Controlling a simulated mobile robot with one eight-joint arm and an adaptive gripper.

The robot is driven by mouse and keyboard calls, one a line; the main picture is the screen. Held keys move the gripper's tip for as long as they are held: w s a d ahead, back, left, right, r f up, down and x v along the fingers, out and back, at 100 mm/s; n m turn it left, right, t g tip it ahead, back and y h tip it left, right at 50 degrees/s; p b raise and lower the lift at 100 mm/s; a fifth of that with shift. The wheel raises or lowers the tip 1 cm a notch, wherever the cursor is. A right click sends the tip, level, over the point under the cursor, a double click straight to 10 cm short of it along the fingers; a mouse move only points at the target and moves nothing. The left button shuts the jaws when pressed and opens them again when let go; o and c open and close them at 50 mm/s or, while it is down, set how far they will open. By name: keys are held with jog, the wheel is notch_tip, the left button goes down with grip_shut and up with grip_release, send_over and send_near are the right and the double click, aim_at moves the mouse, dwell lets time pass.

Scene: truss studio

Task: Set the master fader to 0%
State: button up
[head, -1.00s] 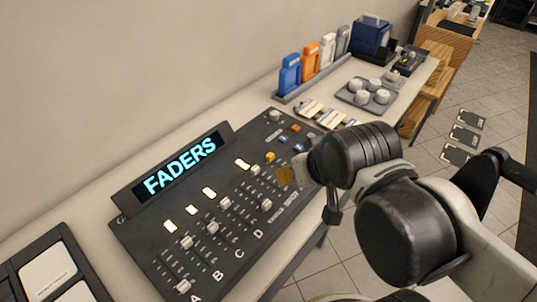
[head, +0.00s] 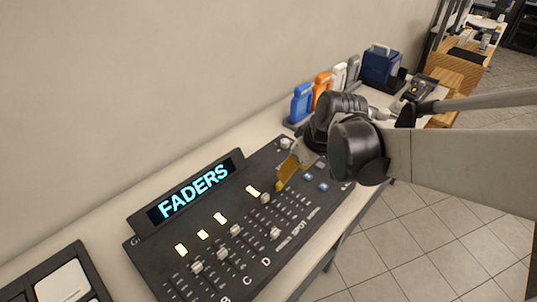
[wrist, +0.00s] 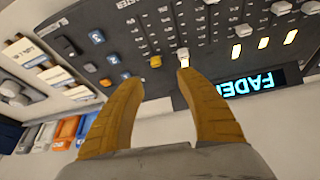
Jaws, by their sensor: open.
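The black fader console (head: 225,285) lies on the table in the head view, with several pale caps at different positions. The master label is partly readable in the wrist view, in the upper left part of the panel. A pale fader cap (wrist: 183,53) shows close to my right fingertip, but I cannot tell if it is the master fader's cap. It also shows in the head view (head: 265,197). My gripper (wrist: 160,78) is open, its yellow fingers spread and empty, near the panel's upper edge. I cannot tell whether a fingertip touches the cap.
A yellow button (wrist: 155,61) shows between the fingers. The lit FADERS display (head: 193,190) stands along the console's back.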

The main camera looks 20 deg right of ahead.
aim_at(280, 183)
jog(key=shift+n+y, duration=0.3)
jog(key=shift+n, duration=0.4)
jog(key=b+x, duration=0.1)
jog(key=x, duration=0.3)
jog(key=w+d+b+x, duration=0.1)
jog(key=x, duration=0.4)
jog(key=b+x, duration=0.1)
jog(key=x, duration=0.4)
jog(key=shift+w+d+r+b, duration=0.2)
jog(key=shift+b, duration=0.1)
jog(key=shift+c, duration=0.5)
